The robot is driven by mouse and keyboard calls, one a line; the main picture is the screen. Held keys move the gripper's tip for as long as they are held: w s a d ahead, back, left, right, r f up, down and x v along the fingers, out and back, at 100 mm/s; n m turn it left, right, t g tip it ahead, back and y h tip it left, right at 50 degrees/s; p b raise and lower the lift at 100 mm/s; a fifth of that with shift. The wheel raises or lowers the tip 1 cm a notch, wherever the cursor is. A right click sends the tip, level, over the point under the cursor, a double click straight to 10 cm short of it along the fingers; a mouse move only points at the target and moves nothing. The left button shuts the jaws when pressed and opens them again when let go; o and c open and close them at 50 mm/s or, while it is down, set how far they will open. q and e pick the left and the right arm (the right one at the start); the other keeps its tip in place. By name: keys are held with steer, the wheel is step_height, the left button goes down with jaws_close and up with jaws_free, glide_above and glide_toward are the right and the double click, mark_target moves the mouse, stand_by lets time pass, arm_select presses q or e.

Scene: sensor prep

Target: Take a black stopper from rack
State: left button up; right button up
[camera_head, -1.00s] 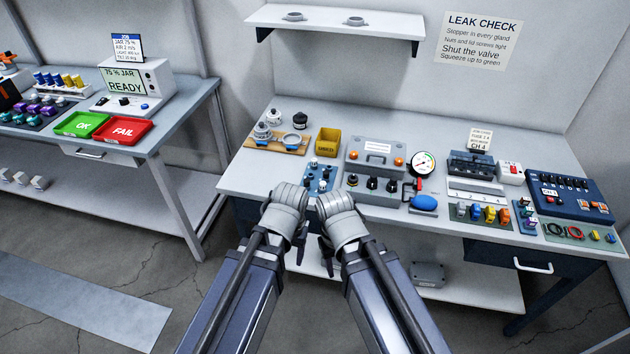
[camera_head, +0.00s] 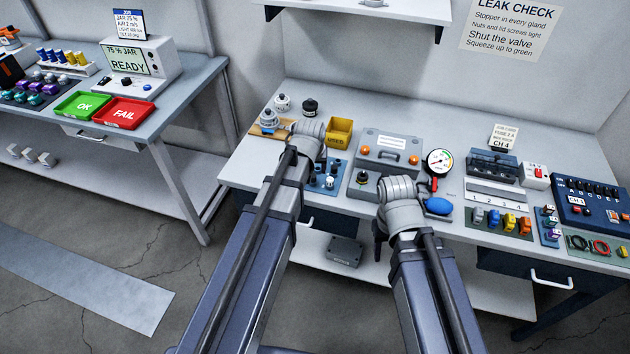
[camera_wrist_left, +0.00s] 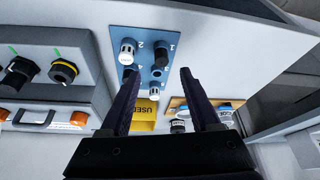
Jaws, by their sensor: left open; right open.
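The rack is a small blue numbered plate (camera_head: 339,176) at the bench front, partly behind my left arm in the head view. It also shows in the left wrist view (camera_wrist_left: 118,36). There a black stopper (camera_wrist_left: 163,62) stands near number 1. White stoppers stand near number 2 (camera_wrist_left: 127,50) and at the lower edge (camera_wrist_left: 154,92). My left gripper (camera_wrist_left: 159,72) is open and empty, its fingers apart and pointing towards the rack. Its fingertips are hidden in the head view. My right gripper (camera_head: 380,234) is low at the bench's front edge; its fingers are partly hidden by the wrist.
A yellow USED bin (camera_head: 340,132) stands behind the rack. A grey lidded case (camera_head: 388,150) with orange knobs is to its right, beside a gauge (camera_head: 439,161) and a blue bulb (camera_head: 438,206). A wooden tray (camera_head: 262,131) with jar parts is at the left.

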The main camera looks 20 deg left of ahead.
mark_target(313, 176)
arm_select(q)
steer(key=shift+w+f, duration=0.15)
steer(key=shift+f, duration=0.25)
steer(key=b+x, duration=0.5)
steer(key=shift+a+f, duration=0.1)
steer(key=shift+a, duration=0.05)
jaws_close()
stand_by(0.4)
